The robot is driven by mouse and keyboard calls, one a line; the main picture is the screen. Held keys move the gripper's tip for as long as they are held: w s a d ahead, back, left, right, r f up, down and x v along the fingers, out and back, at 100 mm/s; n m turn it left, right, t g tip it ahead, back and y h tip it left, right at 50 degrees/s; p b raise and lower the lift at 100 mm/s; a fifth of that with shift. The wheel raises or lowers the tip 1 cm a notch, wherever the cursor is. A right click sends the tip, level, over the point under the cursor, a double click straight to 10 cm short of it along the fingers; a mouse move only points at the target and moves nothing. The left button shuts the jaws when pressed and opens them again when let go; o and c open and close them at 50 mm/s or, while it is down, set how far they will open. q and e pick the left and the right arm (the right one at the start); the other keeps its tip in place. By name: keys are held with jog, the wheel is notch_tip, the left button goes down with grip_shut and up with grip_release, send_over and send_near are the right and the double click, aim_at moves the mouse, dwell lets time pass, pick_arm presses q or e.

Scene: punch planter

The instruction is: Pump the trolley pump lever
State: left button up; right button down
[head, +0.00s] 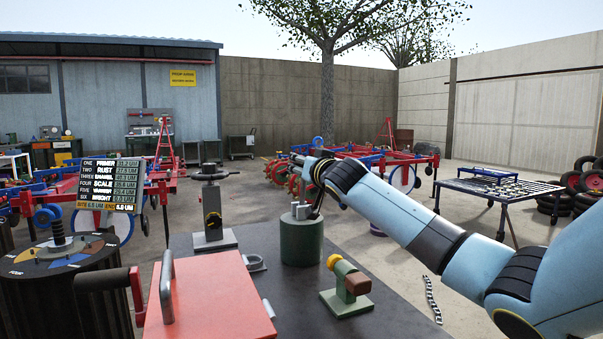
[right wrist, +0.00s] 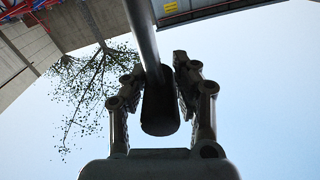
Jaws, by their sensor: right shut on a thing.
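In the right wrist view, a grey round lever (right wrist: 144,38) comes down from the top and ends in a thicker dark grip. The jaws of my right gripper (right wrist: 160,80) stand on both sides of this grip, shut on it. In the head view, my right gripper (head: 308,178) is above a dark green cylinder (head: 301,245) with grey fittings on top. It is small there and partly hidden by its own arm, so the lever is hard to make out. My left gripper is out of view.
A drum with a coloured dial (head: 65,260) stands left.

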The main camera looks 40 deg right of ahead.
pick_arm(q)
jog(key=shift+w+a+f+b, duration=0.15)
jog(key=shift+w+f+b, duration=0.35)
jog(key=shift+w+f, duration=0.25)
pick_arm(e)
jog(key=d+m, duration=0.2)
jog(key=s+d+f, duration=0.1)
jog(key=shift+s+d+f+m, duration=0.1)
jog(key=shift+d+m, duration=0.3)
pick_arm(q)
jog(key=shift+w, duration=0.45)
pick_arm(e)
jog(key=shift+f, duration=0.1)
jog(key=c, duration=1)
grip_release()
jog(key=shift+s+d, duration=0.1)
jog(key=shift+d, duration=0.05)
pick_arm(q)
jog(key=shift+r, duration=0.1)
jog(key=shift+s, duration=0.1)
pick_arm(e)
jog(key=v, duration=1.2)
